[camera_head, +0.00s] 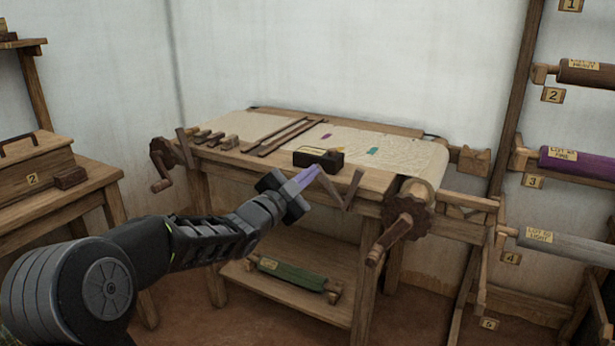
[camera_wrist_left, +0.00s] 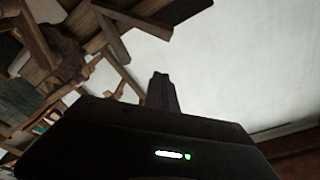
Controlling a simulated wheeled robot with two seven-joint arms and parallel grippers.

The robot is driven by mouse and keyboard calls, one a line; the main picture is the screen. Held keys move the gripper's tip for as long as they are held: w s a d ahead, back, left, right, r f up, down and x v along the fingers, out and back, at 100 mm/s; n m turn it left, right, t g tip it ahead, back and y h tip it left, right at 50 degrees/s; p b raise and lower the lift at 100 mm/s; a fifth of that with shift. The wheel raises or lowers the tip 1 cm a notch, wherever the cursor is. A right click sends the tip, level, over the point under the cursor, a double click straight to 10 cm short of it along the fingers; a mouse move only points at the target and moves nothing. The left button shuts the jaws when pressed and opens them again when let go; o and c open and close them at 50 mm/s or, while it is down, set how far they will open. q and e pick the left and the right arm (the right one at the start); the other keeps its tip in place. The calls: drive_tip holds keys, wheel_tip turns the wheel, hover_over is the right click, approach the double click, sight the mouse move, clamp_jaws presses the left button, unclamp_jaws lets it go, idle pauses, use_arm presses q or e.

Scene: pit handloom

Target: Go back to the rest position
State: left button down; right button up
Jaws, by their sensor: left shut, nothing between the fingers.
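My left gripper (camera_head: 304,180) is shut and empty. My left arm comes in from the lower left, and the fingers are in front of the near edge of the handloom (camera_head: 352,182). I cannot tell whether they touch the loom. In the left wrist view the shut fingers (camera_wrist_left: 161,92) point up toward a pale wall, with dark wooden beams at the upper left. My right gripper does not show in either view.
A dark block (camera_head: 318,160) with a label lies on the loom. A green roll (camera_head: 290,274) lies on the shelf below. A crank wheel (camera_head: 404,216) sticks out at the loom's right front. A rack of labelled rolls (camera_head: 577,163) stands at right, a wooden box (camera_head: 30,172) on a table at left.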

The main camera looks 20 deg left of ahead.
use_arm(q)
drive_tip(key=shift+s+f, duration=0.1)
drive_tip(key=shift+s, duration=0.4)
drive_tip(key=s+d+f+n+g, duration=0.3)
drive_tip(key=f, duration=0.8)
drive_tip(key=s+d+f+n+g+y, duration=0.1)
drive_tip(key=s+d+f+n+g, duration=0.25)
drive_tip(key=f, duration=0.85)
drive_tip(key=s+d+f+n+g, duration=0.2)
drive_tip(key=d+f+n, duration=0.15)
drive_tip(key=f, duration=0.75)
drive_tip(key=s+d+f+n+g, duration=0.2)
drive_tip(key=s+d+f+g, duration=0.4)
drive_tip(key=s+f, duration=0.75)
drive_tip(key=s+d+f+g+h, duration=0.15)
drive_tip(key=s+d+f, duration=0.3)
drive_tip(key=s, duration=0.45)
drive_tip(key=s+d+f+g, duration=0.25)
drive_tip(key=s+d, duration=0.25)
drive_tip(key=s, duration=0.5)
wheel_tip(320, 180, up, 22)
drive_tip(key=w+p, duration=0.1)
drive_tip(key=p, duration=2.2)
drive_tip(key=shift+a+r, duration=0.2)
drive_tip(key=shift+r, duration=0.05)
